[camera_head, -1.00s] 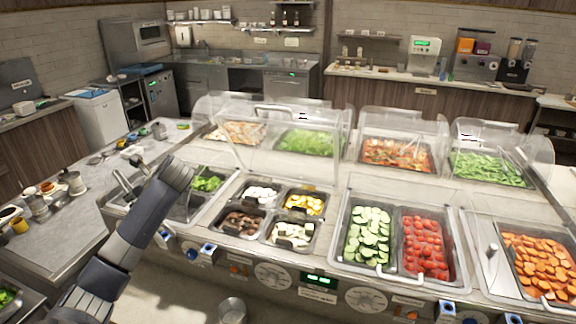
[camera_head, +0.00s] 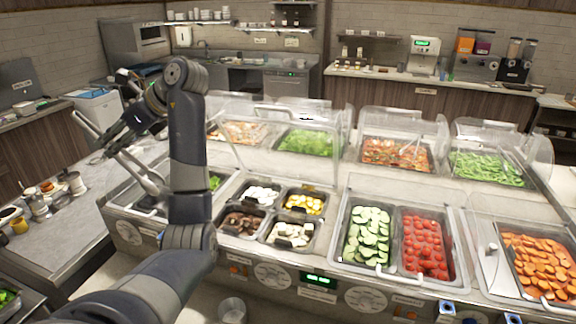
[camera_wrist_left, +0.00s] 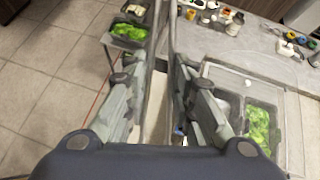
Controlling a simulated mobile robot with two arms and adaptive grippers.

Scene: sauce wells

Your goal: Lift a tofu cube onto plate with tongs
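My left gripper (camera_head: 118,136) is at the left of the head view, above the counter's left end. It is shut on grey metal tongs (camera_head: 148,180), whose two arms spread apart. In the left wrist view the tongs (camera_wrist_left: 152,92) run between the two fingers of the left gripper (camera_wrist_left: 156,75). Pale white pieces, which may be tofu cubes (camera_head: 291,234), lie in the front right of a group of small pans, well to the right of the gripper. I cannot make out a plate. My right gripper is not in view.
Clear sneeze guards (camera_head: 300,125) stand over the back row of pans. Cucumber (camera_head: 368,235) and tomato (camera_head: 424,245) pans are at the right. My left arm covers part of the counter's left end. The grey side counter (camera_head: 70,235) has bare room.

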